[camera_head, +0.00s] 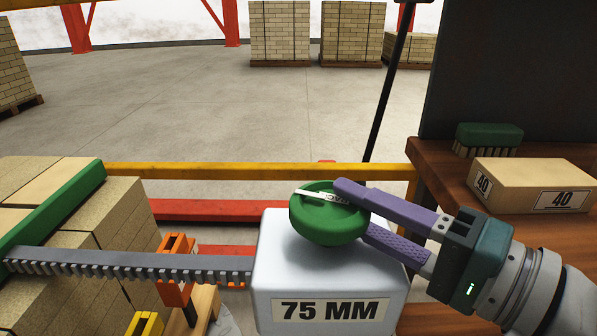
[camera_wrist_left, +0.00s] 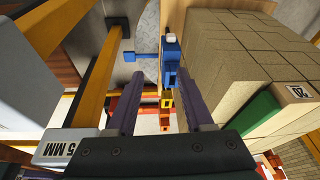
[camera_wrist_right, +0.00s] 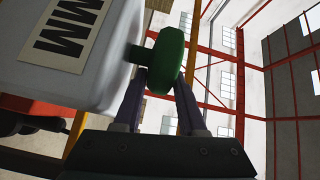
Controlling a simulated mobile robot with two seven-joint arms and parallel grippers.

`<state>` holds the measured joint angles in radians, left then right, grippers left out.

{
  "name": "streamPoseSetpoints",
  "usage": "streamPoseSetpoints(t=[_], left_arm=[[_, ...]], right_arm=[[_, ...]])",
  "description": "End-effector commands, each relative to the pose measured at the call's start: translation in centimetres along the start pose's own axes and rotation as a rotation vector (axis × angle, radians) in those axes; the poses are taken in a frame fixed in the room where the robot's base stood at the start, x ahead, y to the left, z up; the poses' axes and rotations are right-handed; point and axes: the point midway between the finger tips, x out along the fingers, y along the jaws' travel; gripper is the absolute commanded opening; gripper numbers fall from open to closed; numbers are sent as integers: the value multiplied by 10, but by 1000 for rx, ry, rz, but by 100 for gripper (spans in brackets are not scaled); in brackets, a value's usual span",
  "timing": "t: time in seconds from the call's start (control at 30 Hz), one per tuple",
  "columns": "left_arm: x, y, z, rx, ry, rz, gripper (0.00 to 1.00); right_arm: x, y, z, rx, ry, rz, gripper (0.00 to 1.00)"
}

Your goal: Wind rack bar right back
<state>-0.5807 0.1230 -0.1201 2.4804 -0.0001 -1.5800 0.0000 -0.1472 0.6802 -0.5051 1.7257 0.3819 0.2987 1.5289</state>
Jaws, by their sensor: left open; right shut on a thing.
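A grey toothed rack bar (camera_head: 120,263) runs from the green beam (camera_head: 62,206) on the brick stack at the left into a white box marked 75 MM (camera_head: 290,270). A round green knob (camera_head: 318,222) with a pale label strip sits on top of the box. My right gripper (camera_head: 358,208) comes from the right and is shut on the knob's rim. The right wrist view shows the knob (camera_wrist_right: 165,62) edge-on between the purple fingertips. My left gripper (camera_wrist_left: 160,108) shows only in its own wrist view, open, with nothing between its fingers.
An orange block (camera_head: 176,262) stands close by the bar. A yellow rail (camera_head: 250,170) crosses behind the box. At the right, a wooden bench (camera_head: 432,165) carries a brick marked 40 (camera_head: 530,180) and a green brush (camera_head: 490,135). A blue fitting (camera_wrist_left: 171,62) lies beyond the left fingers.

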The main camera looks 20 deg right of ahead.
Motion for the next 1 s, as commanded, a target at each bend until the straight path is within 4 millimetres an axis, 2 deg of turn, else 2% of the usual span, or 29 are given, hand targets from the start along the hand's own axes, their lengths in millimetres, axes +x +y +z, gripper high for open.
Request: streamPoseSetpoints(t=[0.27, 0.47, 1.0], left_arm=[[1, 2, 0, -7, 1, 6, 52], [12, 2, 3, -7, 1, 6, 52], [74, 3, 24, 0, 0, 0, 52]], right_arm=[[0, 1, 0, -1, -4, 0, 0], [1, 4, -1, -6, -47, -6, 0], [10, 6, -10, -19, -381, -67, 0]])
